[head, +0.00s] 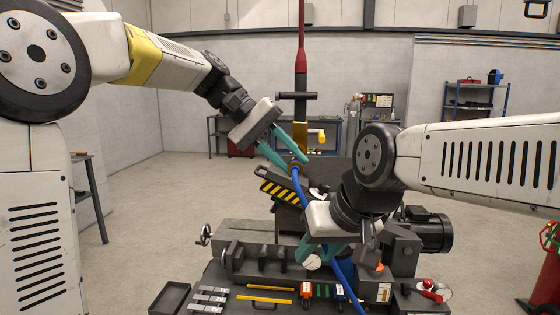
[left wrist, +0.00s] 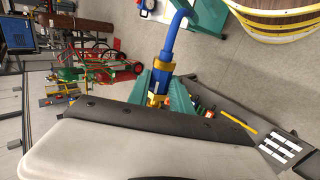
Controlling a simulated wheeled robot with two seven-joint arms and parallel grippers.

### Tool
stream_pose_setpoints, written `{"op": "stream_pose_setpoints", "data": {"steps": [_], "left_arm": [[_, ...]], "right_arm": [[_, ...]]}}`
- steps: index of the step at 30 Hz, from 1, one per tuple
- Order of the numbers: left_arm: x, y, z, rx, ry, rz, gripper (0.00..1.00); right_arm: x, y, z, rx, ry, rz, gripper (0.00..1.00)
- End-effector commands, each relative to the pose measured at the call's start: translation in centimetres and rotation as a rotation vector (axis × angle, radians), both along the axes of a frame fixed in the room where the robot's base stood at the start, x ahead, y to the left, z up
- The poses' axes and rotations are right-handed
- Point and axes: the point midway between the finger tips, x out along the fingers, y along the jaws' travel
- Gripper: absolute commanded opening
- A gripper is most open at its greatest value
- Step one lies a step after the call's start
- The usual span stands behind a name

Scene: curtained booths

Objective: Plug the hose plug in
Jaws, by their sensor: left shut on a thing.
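My left gripper (head: 294,162) is shut on the hose plug. In the left wrist view the plug (left wrist: 158,88) shows brass and blue parts between the teal fingers, with the blue hose (left wrist: 178,32) bending away from it. In the head view the blue hose (head: 299,188) runs down from the left fingertips, behind my right wrist, and out again below (head: 347,275). A red hanging pipe (head: 301,62) with a black crossbar and a brass lower fitting (head: 300,136) hangs just above the left fingertips. Whether plug and fitting touch cannot be told. My right gripper (head: 325,252) is lower, beside the hose; its grip is unclear.
A dark machine bench with a vise (head: 262,240) stands in front, with a striped yellow-black panel (head: 282,190) behind it. A dark tray (head: 170,297), yellow bars and small tools lie on the bench. A blue-framed shelf (head: 474,104) is at the back right. Open floor lies left.

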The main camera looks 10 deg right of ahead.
Motion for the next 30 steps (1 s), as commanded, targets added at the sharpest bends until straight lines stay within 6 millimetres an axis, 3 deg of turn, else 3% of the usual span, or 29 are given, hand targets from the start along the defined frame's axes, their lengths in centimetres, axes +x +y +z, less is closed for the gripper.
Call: {"op": "stream_pose_setpoints", "data": {"steps": [13,30], "left_arm": [[3.8,-1.1,-0.1,0.0,0.0,0.0,0.0],[4.4,-1.3,0.0,0.0,0.0,0.0,0.0]], "right_arm": [[0.0,0.0,0.0,0.0,0.0,0.0,0.36],[0.0,0.0,0.0,0.0,0.0,0.0,0.36]]}}
